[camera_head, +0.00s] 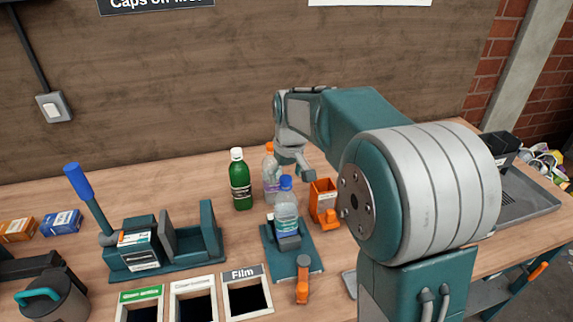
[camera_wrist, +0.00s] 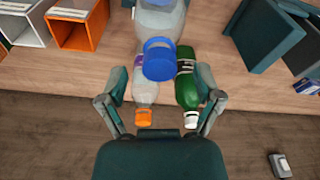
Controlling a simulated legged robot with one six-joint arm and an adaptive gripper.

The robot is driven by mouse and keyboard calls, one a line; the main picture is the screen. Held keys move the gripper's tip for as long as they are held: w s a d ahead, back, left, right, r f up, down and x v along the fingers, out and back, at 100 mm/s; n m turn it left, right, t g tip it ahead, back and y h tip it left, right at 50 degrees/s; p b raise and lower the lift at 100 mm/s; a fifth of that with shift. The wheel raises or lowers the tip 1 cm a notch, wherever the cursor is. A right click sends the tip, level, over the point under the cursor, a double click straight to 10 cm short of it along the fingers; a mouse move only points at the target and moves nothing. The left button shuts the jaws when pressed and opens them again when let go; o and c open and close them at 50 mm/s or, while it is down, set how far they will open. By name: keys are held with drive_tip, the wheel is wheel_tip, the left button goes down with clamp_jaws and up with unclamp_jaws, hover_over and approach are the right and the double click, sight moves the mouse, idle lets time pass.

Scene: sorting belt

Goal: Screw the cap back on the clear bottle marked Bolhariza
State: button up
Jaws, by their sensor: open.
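A clear bottle (camera_head: 286,210) stands upright in a teal holder (camera_head: 310,251) with a blue cap (camera_head: 286,182) at its top. The wrist view shows the blue cap (camera_wrist: 160,60) large, with the clear bottle (camera_wrist: 160,18) behind it. I cannot tell if the cap is fully seated. The label is too small to read, so I cannot confirm the name Bolhariza. My gripper (camera_head: 293,165) is behind and above this bottle in the head view. In the wrist view my gripper (camera_wrist: 160,100) is open and empty, its fingers apart and clear of the cap.
A green bottle (camera_head: 241,184) with a white cap and a clear bottle (camera_head: 270,178) with an orange cap stand close behind the holder. An orange bin (camera_head: 322,197) is to its right. A teal press (camera_head: 165,255) stands left. Film and other labelled openings (camera_head: 246,296) are in front.

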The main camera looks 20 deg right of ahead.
drive_tip(key=shift+f, duration=0.2)
clamp_jaws()
drive_tip(key=m, duration=0.4)
drive_tip(key=shift+h, duration=0.3)
drive_tip(key=shift+f+m, duration=0.1)
drive_tip(key=shift+m, duration=0.5)
drive_tip(key=m, duration=0.3)
drive_tip(key=shift+h, duration=0.3)
drive_tip(key=shift+m, duration=1.1)
